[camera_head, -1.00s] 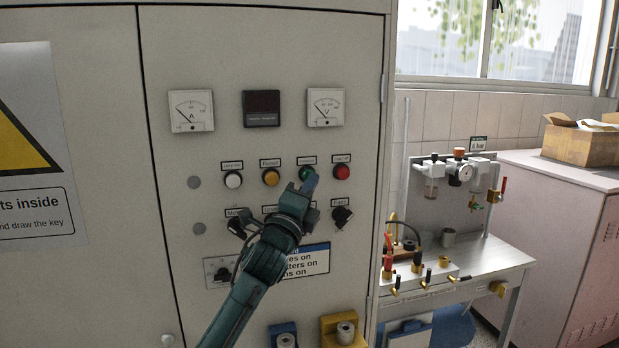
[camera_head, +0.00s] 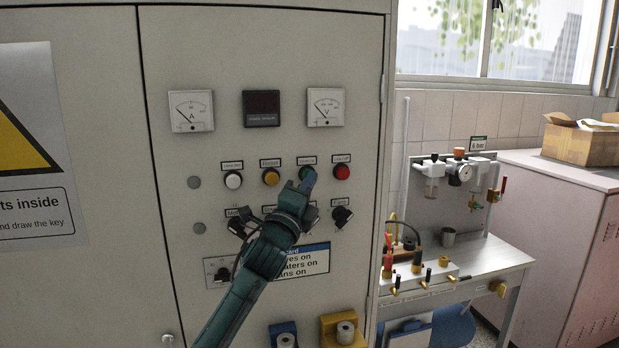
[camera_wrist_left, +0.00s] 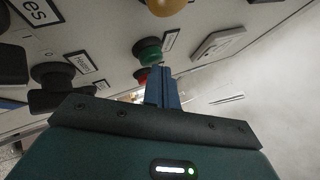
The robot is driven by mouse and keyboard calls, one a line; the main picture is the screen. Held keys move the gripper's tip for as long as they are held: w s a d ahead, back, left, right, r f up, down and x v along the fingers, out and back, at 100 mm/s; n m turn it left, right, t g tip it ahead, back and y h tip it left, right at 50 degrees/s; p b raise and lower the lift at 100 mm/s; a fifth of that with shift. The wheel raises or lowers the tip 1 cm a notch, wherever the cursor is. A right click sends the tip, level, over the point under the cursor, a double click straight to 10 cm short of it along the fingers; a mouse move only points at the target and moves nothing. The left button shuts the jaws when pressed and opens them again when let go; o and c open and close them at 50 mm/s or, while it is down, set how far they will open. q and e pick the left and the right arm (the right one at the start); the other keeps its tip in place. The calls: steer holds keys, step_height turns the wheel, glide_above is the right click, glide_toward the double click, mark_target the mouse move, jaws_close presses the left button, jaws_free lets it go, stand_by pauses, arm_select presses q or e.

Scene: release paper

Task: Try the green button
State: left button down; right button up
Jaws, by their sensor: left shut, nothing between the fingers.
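The green button (camera_head: 306,170) is on the cabinet panel, in the row between the yellow and red buttons, and is partly hidden by my gripper in the head view. It also shows in the left wrist view (camera_wrist_left: 148,50). My left gripper (camera_head: 307,182) is shut and empty, its tips over the lower part of the button. In the left wrist view the fingertips (camera_wrist_left: 162,76) appear just beside the green button. I cannot tell whether they touch it. My right gripper is not in view.
A white button (camera_head: 233,180), a yellow button (camera_head: 271,177) and a red button (camera_head: 342,172) share the row. Black rotary knobs (camera_head: 342,216) sit below, close to my arm. Meters (camera_head: 191,111) are above. A workbench (camera_head: 480,262) stands to the right.

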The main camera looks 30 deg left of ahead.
arm_select(q)
steer(key=shift+w+a, duration=0.15)
steer(key=shift+a, duration=0.05)
stand_by(0.5)
steer(key=shift+d, duration=0.1)
steer(key=shift+s+d, duration=0.55)
steer(key=shift+s, duration=0.05)
steer(key=shift+s+d+p, duration=0.25)
steer(key=shift+s+d, duration=0.55)
steer(key=shift+d, duration=0.2)
steer(key=shift+s+d+p, duration=0.2)
steer(key=shift+s+d, duration=0.6)
steer(key=shift+d, duration=0.15)
